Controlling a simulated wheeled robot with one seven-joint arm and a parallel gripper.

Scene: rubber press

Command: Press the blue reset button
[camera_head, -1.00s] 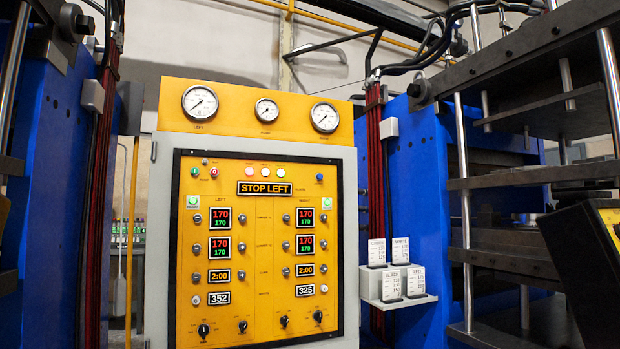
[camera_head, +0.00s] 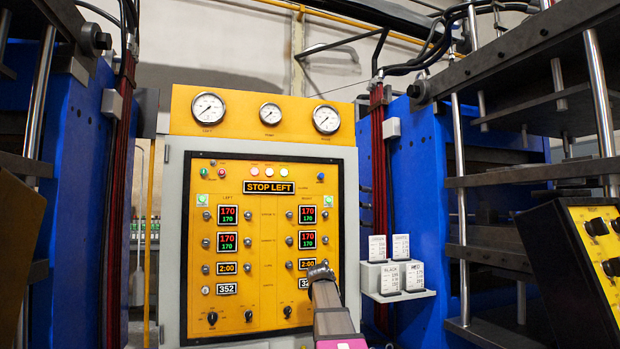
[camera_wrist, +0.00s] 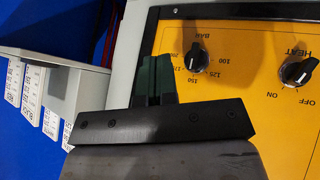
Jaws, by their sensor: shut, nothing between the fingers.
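The blue button (camera_head: 320,177) is small and round, at the upper right of the yellow control panel (camera_head: 200,285), right of the "STOP LEFT" display (camera_head: 269,188). My gripper (camera_head: 321,270) is in front of the panel's lower right part, below the blue button and apart from it in the picture. In the wrist view my gripper's dark fingers (camera_wrist: 153,75) are together and empty, near a black knob (camera_wrist: 196,57) with a pressure scale. The blue button does not show in the wrist view. My arm hides part of the lower right readout and a knob.
Three gauges (camera_head: 270,113) sit above the panel. A grey card holder (camera_head: 400,295) with several white cards (camera_head: 390,279) is just right of the cabinet. Blue presses (camera_head: 420,200) stand on both sides. A black and yellow control box (camera_head: 590,250) juts in at the right.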

